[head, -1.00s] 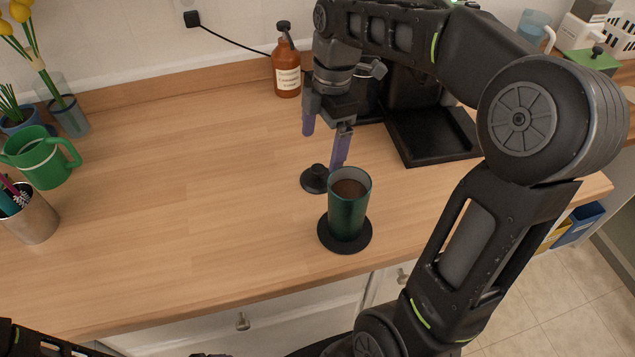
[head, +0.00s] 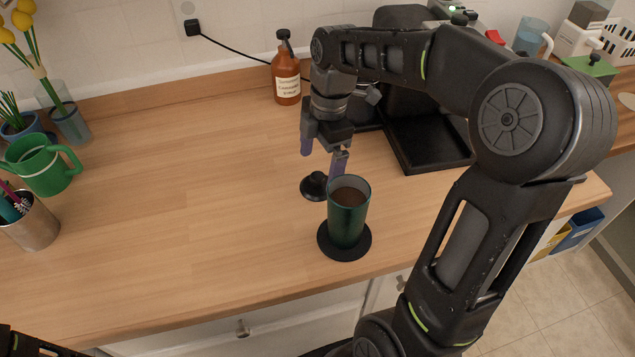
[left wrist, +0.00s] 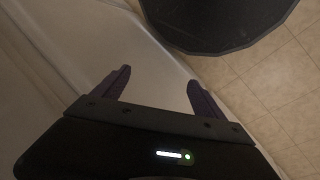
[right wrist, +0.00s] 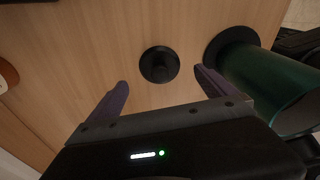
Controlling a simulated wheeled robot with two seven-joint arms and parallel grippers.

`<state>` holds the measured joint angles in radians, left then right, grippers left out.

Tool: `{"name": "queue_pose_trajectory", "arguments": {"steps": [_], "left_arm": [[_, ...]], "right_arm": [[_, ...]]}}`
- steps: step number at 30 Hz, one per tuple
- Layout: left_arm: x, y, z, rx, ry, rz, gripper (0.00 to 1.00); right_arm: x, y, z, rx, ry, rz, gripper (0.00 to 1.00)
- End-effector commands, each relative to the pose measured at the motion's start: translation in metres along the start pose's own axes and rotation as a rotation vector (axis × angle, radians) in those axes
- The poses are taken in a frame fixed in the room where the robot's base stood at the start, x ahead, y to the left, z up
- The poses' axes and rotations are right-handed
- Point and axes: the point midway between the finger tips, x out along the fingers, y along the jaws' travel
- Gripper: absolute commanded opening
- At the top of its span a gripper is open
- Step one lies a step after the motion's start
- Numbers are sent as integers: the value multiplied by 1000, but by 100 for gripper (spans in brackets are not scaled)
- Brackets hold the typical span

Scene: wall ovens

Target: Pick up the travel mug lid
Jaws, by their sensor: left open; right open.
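The travel mug lid (head: 314,186) is a small black disc with a raised knob, lying on the wooden counter just behind and left of the green travel mug (head: 347,214). In the right wrist view the lid (right wrist: 159,64) lies ahead of and between the open fingers, not touching them. My right gripper (head: 322,160) is open and empty, pointing down above the lid. In the right wrist view its right fingertip is close to the mug (right wrist: 262,82). My left gripper (left wrist: 157,82) is open and empty, away from the counter top, facing a white cabinet front and floor.
The mug, with brown contents, stands on a black coaster (head: 329,247). A black machine base (head: 425,145) is to the right and a brown bottle (head: 286,80) behind. A green watering can (head: 40,165) and metal pen cup (head: 35,225) stand left. The counter's middle-left is clear.

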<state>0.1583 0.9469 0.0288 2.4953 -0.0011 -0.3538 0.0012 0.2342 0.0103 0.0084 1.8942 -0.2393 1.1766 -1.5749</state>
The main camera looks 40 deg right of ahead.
Motion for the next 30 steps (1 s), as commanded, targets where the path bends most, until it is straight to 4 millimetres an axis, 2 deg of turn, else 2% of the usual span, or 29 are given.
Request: {"name": "queue_pose_trajectory", "arguments": {"steps": [6,9,27,30], "left_arm": [[-7,2,1,-1,-2,-2,82],[-7,2,1,-2,-2,-3,82],[-7,2,1,-2,-2,-3,82],[-7,2,1,-2,-2,-3,82]], "right_arm": [[32,-1,0,1,0,-5,95],[41,-1,0,1,0,-4,95],[42,0,0,0,0,-1,95],[42,0,0,0,0,-1,88]]}}
